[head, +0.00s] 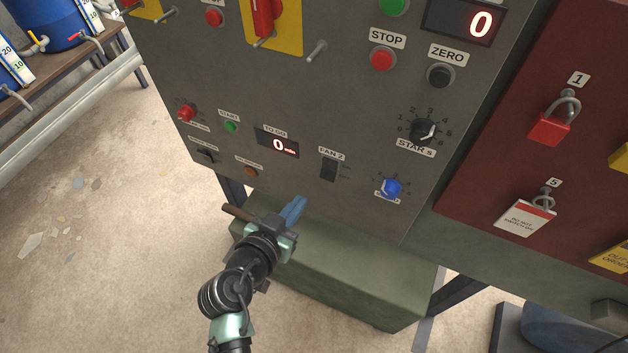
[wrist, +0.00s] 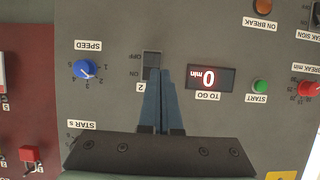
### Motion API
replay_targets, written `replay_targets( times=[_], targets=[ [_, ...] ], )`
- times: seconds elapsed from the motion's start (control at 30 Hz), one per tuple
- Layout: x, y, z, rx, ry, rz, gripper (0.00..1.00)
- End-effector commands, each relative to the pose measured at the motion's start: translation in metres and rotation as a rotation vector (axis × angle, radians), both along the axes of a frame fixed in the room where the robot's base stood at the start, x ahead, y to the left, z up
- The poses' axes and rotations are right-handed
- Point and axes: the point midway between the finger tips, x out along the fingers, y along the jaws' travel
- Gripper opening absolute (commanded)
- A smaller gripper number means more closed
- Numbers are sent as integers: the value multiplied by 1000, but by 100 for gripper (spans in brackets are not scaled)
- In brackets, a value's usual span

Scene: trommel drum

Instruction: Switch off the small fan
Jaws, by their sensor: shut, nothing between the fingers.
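A black rocker switch labelled FAN 2 (head: 329,169) sits low on the grey control panel, between the 0 min display and the blue knob. In the wrist view, which is upside down, the switch (wrist: 151,60) shows OFF and ON marks beside it; its tilt is too small to tell. My gripper (head: 302,200) is shut and empty, its blue fingers pointing at the panel, lower left of the switch in the head view. In the wrist view the fingertips (wrist: 162,72) overlap the switch's edge and partly hide its label. I cannot tell whether they touch. No fan is visible.
Nearby are the blue SPEED knob (head: 391,187), the 0 min display (head: 277,144), a green START button (head: 230,126) and the black STAR s knob (head: 424,131). A green box (head: 340,280) stands below the panel. A dark red board with padlocks (head: 500,150) is at right.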

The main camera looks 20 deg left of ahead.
Motion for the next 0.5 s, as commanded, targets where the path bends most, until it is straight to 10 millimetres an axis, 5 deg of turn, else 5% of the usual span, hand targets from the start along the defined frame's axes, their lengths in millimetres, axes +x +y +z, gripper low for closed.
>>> replay_targets(
  times=[0.5],
  targets=[
    [70,-2,-30,-1,0,0,0]
  ],
)
